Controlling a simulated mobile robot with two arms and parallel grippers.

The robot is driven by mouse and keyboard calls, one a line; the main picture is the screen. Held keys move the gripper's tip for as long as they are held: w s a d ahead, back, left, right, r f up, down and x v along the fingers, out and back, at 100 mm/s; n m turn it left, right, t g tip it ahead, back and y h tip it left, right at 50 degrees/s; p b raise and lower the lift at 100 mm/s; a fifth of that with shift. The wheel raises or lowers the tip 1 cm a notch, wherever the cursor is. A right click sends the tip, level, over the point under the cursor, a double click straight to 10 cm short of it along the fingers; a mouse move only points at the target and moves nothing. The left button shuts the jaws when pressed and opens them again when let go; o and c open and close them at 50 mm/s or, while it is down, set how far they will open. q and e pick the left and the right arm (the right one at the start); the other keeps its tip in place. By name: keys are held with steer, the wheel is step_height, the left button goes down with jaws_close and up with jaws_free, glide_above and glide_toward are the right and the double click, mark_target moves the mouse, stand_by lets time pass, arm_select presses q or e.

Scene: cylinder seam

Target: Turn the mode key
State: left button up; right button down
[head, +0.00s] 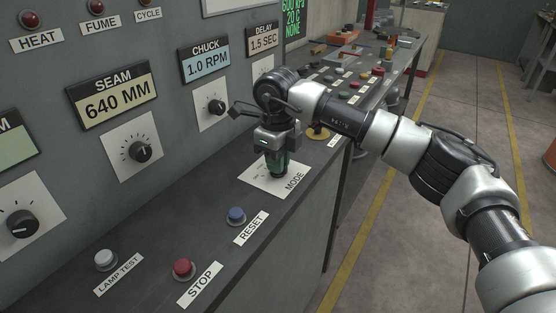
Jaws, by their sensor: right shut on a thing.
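The white MODE plate (259,186) lies on the dark console top, with its label at the lower right. My right gripper (276,172) points straight down over this plate from my right arm. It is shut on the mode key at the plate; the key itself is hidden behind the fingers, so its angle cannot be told. Small marks show on the plate to the left of the fingers. My left gripper is not in view.
A blue RESET button (236,215), a red STOP button (183,268) and a white LAMP TEST button (105,259) stand nearer on the console. The upright panel behind carries SEAM (140,151) and CHUCK (216,106) knobs. More buttons line the console farther back.

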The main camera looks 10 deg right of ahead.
steer(key=c, duration=1.1)
jaws_free()
steer(key=shift+c, duration=0.2)
step_height(320, 180, up, 11)
steer(key=shift+f, duration=0.1)
